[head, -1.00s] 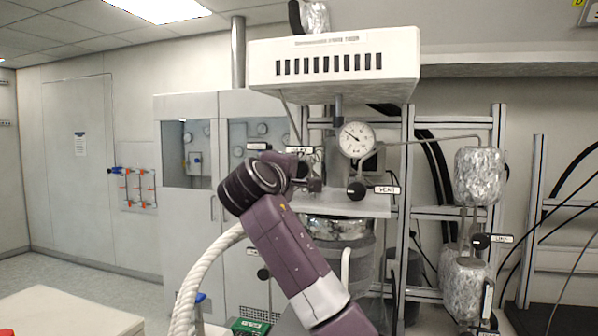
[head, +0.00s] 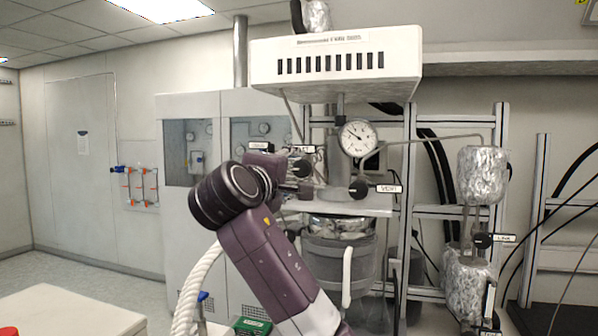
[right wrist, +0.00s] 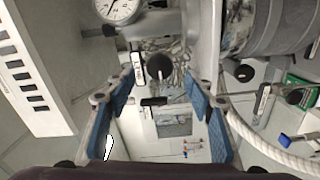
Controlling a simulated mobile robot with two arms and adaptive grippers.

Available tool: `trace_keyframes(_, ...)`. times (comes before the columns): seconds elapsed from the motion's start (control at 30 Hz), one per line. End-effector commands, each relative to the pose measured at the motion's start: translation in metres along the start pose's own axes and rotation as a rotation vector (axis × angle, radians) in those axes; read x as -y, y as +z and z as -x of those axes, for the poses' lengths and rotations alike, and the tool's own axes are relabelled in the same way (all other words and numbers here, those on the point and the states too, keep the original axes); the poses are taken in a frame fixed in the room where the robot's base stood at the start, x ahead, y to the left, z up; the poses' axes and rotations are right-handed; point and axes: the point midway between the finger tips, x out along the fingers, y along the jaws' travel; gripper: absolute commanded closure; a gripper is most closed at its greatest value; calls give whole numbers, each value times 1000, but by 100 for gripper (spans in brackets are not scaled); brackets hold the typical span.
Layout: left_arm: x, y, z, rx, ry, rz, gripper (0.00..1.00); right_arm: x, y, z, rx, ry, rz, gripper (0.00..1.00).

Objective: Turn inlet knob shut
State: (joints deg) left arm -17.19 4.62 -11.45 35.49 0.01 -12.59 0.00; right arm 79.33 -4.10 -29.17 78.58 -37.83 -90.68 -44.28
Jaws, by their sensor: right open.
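The inlet knob (head: 302,167) looks like a small black round knob under a white label, left of the pressure gauge in the head view; I cannot read the label surely. In the right wrist view a round black knob (right wrist: 160,67), beside a white label, sits between the fingertips and beyond them; it appears to be the same one. My right gripper (right wrist: 158,82) is open, its blue-padded fingers on either side of that knob, with no contact visible. In the head view the right gripper (head: 288,177) is partly hidden by its own wrist. My left gripper is not in view.
The gauge (head: 357,138) and the vent knob (head: 359,188) are close on the right. A white vented housing (head: 335,65) hangs above, and a grey reactor vessel (head: 338,265) stands below. Another black knob (right wrist: 153,101) shows near the fingers in the wrist view.

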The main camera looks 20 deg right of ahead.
Motion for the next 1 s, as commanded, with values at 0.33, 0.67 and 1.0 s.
trace_keyframes(0.33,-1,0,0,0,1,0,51,1,0,46,-1,-2,0,51)
trace_keyframes(0.67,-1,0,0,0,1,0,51,1,0,48,0,-2,0,51)
trace_keyframes(1.0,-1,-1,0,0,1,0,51,142,18,26,-43,-227,-73,51)
